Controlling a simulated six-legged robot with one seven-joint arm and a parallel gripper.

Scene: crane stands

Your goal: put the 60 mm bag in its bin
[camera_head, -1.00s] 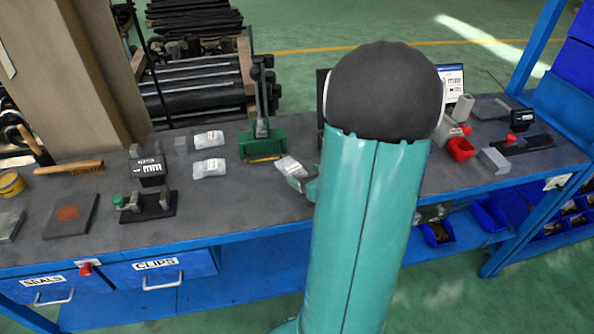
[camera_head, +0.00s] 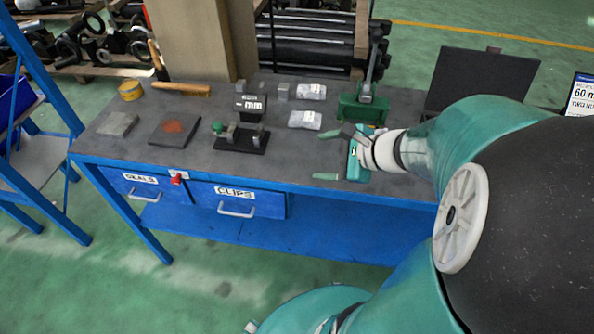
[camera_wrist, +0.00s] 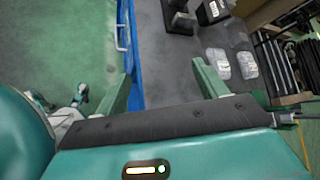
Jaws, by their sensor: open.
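Two pale grey bags lie flat on the bench, the farther bag (camera_head: 311,91) and the nearer bag (camera_head: 305,119); both also show at upper right in the wrist view, the nearer one (camera_wrist: 217,63) and the farther one (camera_wrist: 247,64). I cannot read a size on either. My gripper (camera_head: 334,155) is open over the bench's front part, right of and nearer than the bags. In the wrist view its fingers (camera_wrist: 164,85) are wide apart with only bench edge and floor between them. No third bag shows; my arm hides part of the bench. I cannot make out the bin.
A green press (camera_head: 362,108) stands right of the bags. A black mm-marked block (camera_head: 250,104) and a clamp fixture (camera_head: 241,138) stand left. A dark open case (camera_head: 480,80) and a screen (camera_head: 582,97) reading 60 m are at right. Drawers (camera_head: 236,199) are below.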

